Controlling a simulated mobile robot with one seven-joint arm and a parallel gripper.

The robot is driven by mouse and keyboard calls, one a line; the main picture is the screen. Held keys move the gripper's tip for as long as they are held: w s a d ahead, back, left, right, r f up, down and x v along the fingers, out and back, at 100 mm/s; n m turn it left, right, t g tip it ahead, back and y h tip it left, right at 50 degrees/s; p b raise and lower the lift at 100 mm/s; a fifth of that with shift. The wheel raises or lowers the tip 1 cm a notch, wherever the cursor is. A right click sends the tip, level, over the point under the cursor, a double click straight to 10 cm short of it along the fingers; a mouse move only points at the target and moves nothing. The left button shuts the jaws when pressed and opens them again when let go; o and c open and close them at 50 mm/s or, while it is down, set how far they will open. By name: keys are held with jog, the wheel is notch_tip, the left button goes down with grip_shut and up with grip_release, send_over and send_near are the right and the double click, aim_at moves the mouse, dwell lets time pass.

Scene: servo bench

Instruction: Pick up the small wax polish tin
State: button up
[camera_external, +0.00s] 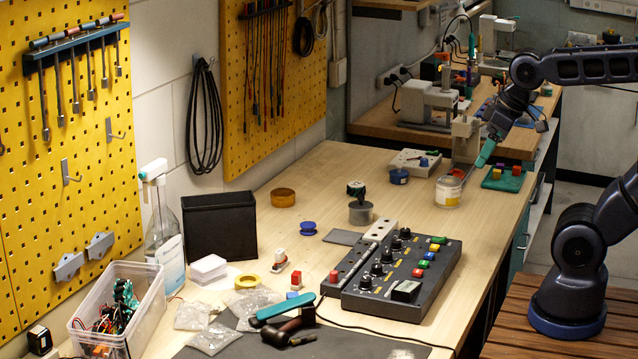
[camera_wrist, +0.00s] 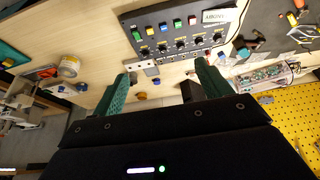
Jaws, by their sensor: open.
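No label reading wax polish is legible, so I cannot tell for certain which round container is the tin. A pale round container with a yellowish label (camera_external: 448,191) stands upright at the bench's right edge; it also shows left of my fingers in the wrist view (camera_wrist: 69,66). A low blue tin (camera_external: 399,175), an amber round piece (camera_external: 283,197) and a grey cylinder (camera_external: 361,214) are other round things on the bench. My gripper (camera_external: 478,162), with green fingers, appears close to the labelled container in the external view. In the wrist view its fingers (camera_wrist: 165,76) are apart and empty.
A dark control box (camera_external: 395,275) with knobs and coloured buttons occupies the middle of the bench. A green block board (camera_external: 503,179) and a pale board (camera_external: 415,162) lie near the labelled container. A black bin (camera_external: 219,225) stands at the wall. Bare wood lies right of the control box.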

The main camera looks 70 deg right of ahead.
jog(key=shift+o, duration=1.1)
